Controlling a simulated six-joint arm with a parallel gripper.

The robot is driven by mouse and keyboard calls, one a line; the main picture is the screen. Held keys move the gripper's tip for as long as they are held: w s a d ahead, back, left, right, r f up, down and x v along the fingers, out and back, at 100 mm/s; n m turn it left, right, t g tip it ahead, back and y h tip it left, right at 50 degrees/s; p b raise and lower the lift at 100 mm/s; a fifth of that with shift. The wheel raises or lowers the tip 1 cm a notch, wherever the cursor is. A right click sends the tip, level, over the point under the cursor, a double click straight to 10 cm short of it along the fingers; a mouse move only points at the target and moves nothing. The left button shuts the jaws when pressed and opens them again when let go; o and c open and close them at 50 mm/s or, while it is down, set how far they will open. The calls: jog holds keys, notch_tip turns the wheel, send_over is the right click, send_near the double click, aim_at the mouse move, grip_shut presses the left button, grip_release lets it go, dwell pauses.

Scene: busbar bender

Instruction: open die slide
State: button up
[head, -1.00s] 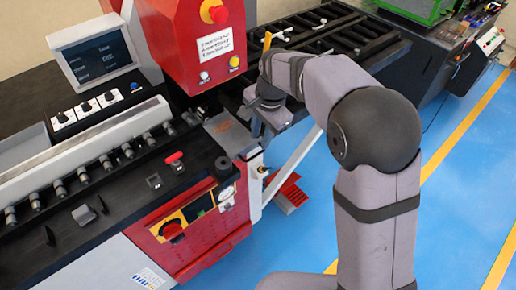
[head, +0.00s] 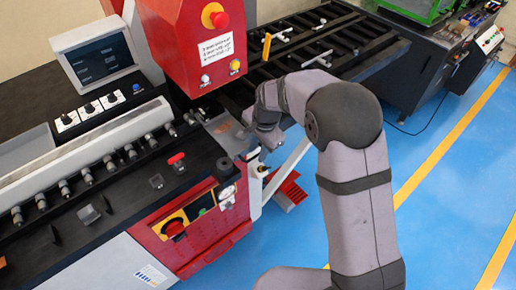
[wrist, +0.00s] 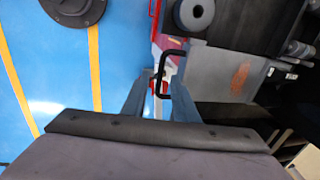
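The die slide seems to be the grey metal plate (head: 226,130) at the near end of the red bending head; it also shows in the wrist view (wrist: 238,75). A black bent handle (wrist: 172,53) stands out from the plate's left side in the wrist view. My gripper (wrist: 153,88) is open, with its two grey fingers apart. The handle's free end lies between the fingertips in that picture, close to the right finger; I cannot tell whether they touch.
A grey roller (wrist: 194,14) stands near the handle. The red machine head (head: 205,45) with its emergency stop button (head: 214,14) rises behind the slide. A black slatted table (head: 325,45) extends behind.

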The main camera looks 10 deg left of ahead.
grip_shut()
dwell(1.4)
